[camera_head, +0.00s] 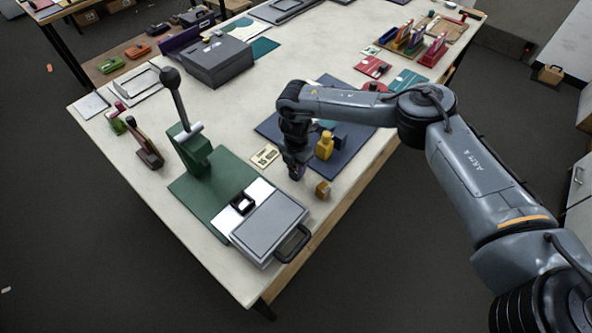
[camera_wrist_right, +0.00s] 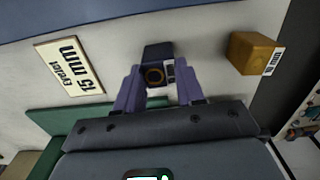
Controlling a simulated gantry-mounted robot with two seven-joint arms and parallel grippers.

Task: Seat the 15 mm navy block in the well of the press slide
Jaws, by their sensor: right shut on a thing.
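My right gripper (camera_head: 297,176) points down over the pale table beside the green press. In the right wrist view its two purple fingers (camera_wrist_right: 158,88) are shut on the navy block (camera_wrist_right: 157,52), which shows a round brass ring and a small white label. In the head view the block is mostly lost against the dark gripper. The press (camera_head: 195,158) has a green base and an upright lever. Its white slide (camera_head: 260,190) carries a dark-rimmed well (camera_head: 243,203), left of and nearer than my gripper. My left gripper is not in view.
An ochre block (camera_head: 322,188) stands right of my gripper, near the table edge. A "15 mm Eyelet" card (camera_head: 265,156) lies left of it. A blue mat (camera_head: 270,126) with a yellow piece (camera_head: 324,146) lies behind. A grey handled box (camera_head: 268,225) sits beside the well.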

